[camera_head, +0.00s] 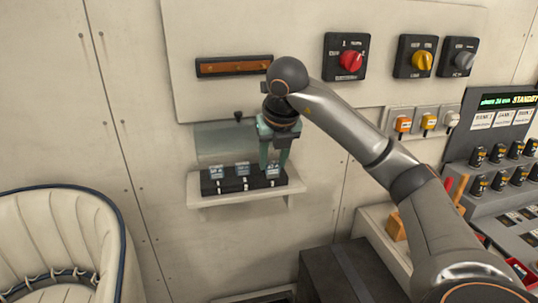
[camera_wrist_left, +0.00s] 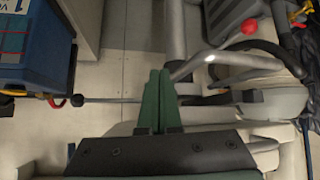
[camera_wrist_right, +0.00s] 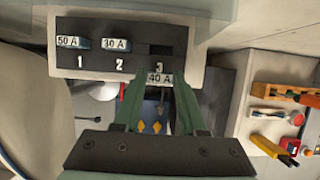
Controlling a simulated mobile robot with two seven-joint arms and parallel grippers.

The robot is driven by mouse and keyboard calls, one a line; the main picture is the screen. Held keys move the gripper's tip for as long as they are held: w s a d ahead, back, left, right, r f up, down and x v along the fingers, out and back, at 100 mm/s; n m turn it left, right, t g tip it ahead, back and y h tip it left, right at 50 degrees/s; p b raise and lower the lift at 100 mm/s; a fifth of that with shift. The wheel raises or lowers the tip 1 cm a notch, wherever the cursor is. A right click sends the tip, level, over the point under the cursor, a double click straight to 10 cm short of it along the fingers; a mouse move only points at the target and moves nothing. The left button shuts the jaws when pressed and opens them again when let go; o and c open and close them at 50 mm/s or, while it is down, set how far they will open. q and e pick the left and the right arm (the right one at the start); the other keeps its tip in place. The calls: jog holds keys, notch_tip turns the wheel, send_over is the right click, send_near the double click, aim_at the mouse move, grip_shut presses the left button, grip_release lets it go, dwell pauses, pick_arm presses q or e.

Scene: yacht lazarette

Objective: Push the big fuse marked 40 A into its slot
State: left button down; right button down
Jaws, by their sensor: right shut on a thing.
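The big fuse marked 40 A (camera_wrist_right: 160,78) is held between the green fingertips of my right gripper (camera_head: 274,160). In the right wrist view its label faces the camera, just below slot 3 (camera_wrist_right: 160,50) of the black fuse block (camera_wrist_right: 98,65). Slot 3 looks dark and empty, and I cannot tell whether the fuse touches its edge. The fuse block also shows in the head view (camera_head: 231,186), under my right gripper. Fuses marked 50 A (camera_wrist_right: 72,42) and 30 A (camera_wrist_right: 115,45) sit in slots 1 and 2. My left gripper (camera_wrist_left: 158,73) has its fingers together, with nothing between them.
The block rests on a pale wall shelf (camera_head: 240,199). Rotary switches, one with a red knob (camera_head: 350,61), are on the wall above right. A switch panel (camera_head: 500,160) stands at the right. A cream seat (camera_head: 60,235) is at the lower left. The left gripper is well away from the shelf.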

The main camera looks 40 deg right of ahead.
jog(key=w, duration=0.1)
jog(key=w+d+p, duration=0.1)
jog(key=w+d, duration=0.1)
jog(key=shift+w+r, duration=0.1)
jog(key=shift+w, duration=0.25)
jog(key=shift+s+f, duration=0.15)
jog(key=shift+f, duration=0.7)
jog(key=shift+a, duration=0.1)
jog(key=shift+f, duration=0.15)
jog(key=c, duration=0.8)
grip_release()
jog(key=shift+o, duration=0.2)
